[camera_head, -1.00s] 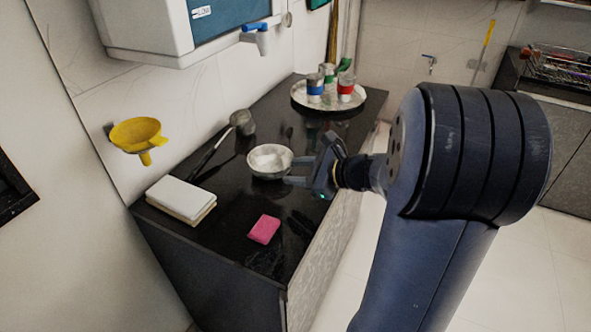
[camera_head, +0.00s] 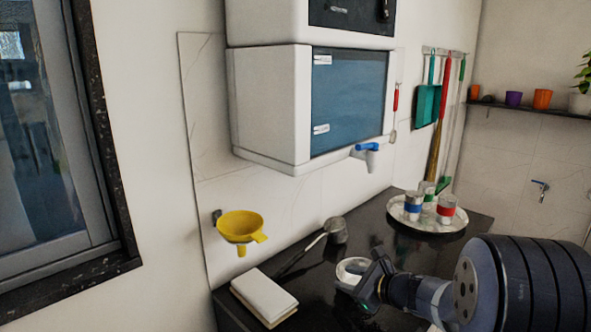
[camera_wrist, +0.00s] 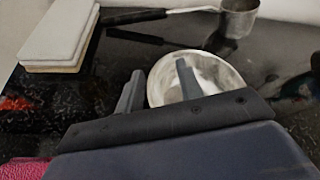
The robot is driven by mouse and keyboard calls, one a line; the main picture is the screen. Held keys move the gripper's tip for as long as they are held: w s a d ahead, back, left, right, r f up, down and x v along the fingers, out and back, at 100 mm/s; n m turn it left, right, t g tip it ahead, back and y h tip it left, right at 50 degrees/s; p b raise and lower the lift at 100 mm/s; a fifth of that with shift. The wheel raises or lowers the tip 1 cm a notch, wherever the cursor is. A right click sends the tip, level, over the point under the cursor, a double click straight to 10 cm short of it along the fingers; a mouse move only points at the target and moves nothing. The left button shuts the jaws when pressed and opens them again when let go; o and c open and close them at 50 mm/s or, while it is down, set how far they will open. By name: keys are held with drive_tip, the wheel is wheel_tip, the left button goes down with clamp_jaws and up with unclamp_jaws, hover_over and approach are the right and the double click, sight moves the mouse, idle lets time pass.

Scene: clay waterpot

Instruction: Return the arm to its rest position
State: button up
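My gripper (camera_head: 345,283) is at the metal bowl (camera_head: 352,266) on the dark counter. In the wrist view my gripper (camera_wrist: 160,66) is open, with its two fingers apart and nothing clearly held between them. The bowl (camera_wrist: 225,72) lies just beyond the fingers, the right finger overlapping it in the picture; whether they touch, I cannot tell. The bowl has something whitish in it. My arm reaches in from the lower right of the head view.
A steel dipper (camera_head: 337,230), a white block (camera_head: 264,294) and a round tray (camera_head: 397,213) with several cups stand on the counter. A yellow funnel (camera_head: 240,224) hangs on the wall. A water purifier (camera_head: 268,100) with a blue-handled tap is mounted above.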

drive_tip(key=shift+r, duration=0.55)
